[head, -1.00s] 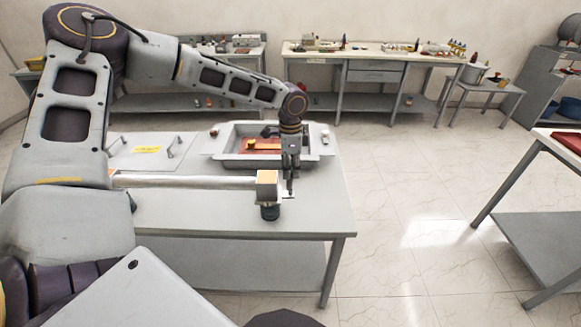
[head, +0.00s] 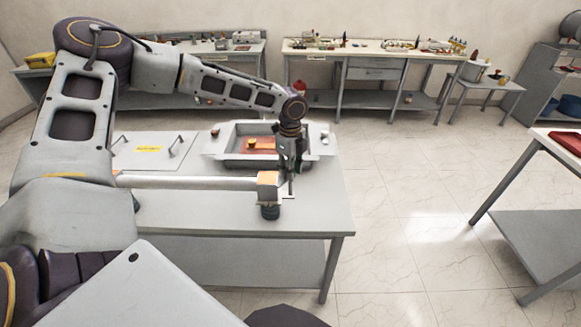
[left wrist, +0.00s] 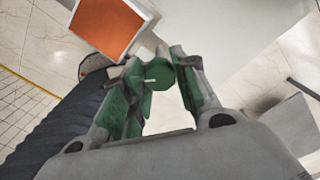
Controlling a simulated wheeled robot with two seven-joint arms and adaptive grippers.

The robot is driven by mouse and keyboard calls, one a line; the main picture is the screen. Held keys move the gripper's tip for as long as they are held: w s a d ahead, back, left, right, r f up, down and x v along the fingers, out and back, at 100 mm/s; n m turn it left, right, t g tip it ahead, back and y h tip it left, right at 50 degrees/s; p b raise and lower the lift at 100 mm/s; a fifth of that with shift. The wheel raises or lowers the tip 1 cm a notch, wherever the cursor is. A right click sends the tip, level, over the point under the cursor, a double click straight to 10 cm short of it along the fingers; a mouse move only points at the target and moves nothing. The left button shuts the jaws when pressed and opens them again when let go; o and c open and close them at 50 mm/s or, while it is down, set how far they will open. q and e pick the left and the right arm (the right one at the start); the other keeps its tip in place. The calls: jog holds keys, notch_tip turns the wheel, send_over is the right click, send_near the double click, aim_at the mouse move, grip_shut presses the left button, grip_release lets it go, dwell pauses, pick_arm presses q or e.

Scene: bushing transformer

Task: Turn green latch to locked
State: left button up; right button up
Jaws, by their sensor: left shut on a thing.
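The green latch (left wrist: 158,76) shows in the left wrist view as a round green knob with a pale line on its face. It sits between the fingertips of my left gripper (left wrist: 160,68), which is shut on it. In the head view my left gripper (head: 288,189) points down at the right end of the long pale bar (head: 190,182), beside the orange-faced end block (head: 267,180). The latch itself is hidden there. The orange face (left wrist: 106,24) also shows in the left wrist view. I cannot read the latch's locked or unlocked position. My right gripper is not in view.
A grey tray (head: 226,155) with an orange part inside stands behind the gripper on the grey table (head: 320,205). A panel with two handles (head: 125,155) lies to the left. Open floor is on the right, before another table (head: 548,150).

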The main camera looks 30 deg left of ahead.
pick_arm(q)
jog(key=m, duration=0.4)
jog(key=shift+r+m+p, duration=0.1)
jog(key=shift+m+p, duration=0.3)
jog(key=shift+m, duration=2.3)
jog(key=o, duration=1)
jog(key=shift+o, duration=0.2)
notch_tip(320, 180, up, 12)
